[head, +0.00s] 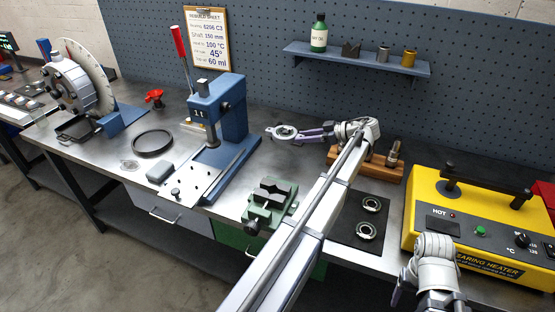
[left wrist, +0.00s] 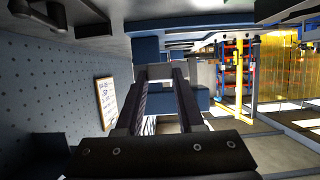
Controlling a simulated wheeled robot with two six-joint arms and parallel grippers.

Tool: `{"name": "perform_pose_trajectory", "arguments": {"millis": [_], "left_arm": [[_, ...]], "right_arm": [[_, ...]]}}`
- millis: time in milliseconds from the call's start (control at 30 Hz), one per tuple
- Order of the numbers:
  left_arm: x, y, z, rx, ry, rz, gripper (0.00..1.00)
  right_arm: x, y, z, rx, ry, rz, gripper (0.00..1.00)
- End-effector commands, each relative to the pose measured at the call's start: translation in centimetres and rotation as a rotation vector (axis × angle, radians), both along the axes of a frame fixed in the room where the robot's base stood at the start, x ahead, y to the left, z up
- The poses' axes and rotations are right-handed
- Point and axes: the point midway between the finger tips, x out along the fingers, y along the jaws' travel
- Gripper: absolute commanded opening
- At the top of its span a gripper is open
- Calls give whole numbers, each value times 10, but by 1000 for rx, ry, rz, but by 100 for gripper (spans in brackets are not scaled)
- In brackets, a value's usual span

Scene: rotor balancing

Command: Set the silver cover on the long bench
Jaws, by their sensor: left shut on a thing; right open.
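The silver cover (head: 283,131) is a round, pale metal disc with a raised ring and central opening. My left gripper (head: 298,133) is shut on its right edge in the head view. It holds the cover in front of the pegboard, right of the blue press; the height above the bench is hard to judge. In the left wrist view the two dark fingers (left wrist: 160,95) show, but the cover cannot be made out. The long bench (head: 105,155) has a grey metal top. My right gripper (head: 430,290) is at the bottom right, open, partly cut off by the frame.
A blue press (head: 229,115), green vise (head: 270,202), wooden block (head: 380,170), dark mat (head: 345,232) with two bearings and yellow heater (head: 485,215) stand on the bench. A black ring (head: 152,143) lies left of the press. Bare top shows around the ring.

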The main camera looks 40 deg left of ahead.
Motion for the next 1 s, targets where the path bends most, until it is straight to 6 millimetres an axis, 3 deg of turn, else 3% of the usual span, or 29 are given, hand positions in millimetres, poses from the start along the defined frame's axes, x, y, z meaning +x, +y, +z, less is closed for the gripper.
{"name": "perform_pose_trajectory", "arguments": {"millis": [400,700,1000], "left_arm": [[0,0,-57,3,0,0,0],[0,0,-61,3,1,0,0],[0,0,-93,3,1,0,0]], "right_arm": [[0,0,-58,0,0,0,67],[0,0,-62,0,0,0,67],[0,0,-94,0,0,1,67]]}}
